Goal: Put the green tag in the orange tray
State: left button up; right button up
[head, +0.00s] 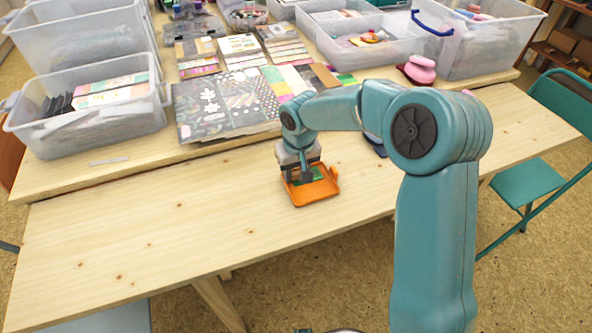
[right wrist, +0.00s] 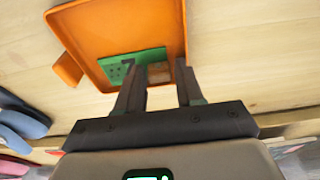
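The orange tray (head: 318,193) lies on the front part of the wooden table. It fills the upper middle of the right wrist view (right wrist: 115,25). The green tag (right wrist: 118,71), with a dark 7 on it, appears to lie flat inside the tray. A little green of it shows in the head view (head: 318,172). My right gripper (right wrist: 160,75) points down over the tray, its fingers spread apart. One finger overlaps the tag's edge in the wrist view; I cannot tell whether they touch. It also shows in the head view (head: 302,178). My left gripper is not in view.
Patterned papers and cards (head: 225,100) lie behind the tray. Clear plastic bins (head: 95,115) stand at the left and back. A pink rounded item (head: 421,69) sits at the back right. The table front left of the tray is clear.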

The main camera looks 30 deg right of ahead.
aim_at(299, 185)
jog(key=shift+r, duration=0.5)
notch_tip(299, 185, up, 11)
jog(key=s+p, duration=0.1)
jog(key=p, duration=0.1)
jog(key=shift+s+a, duration=0.25)
jog(key=shift+s, duration=0.1)
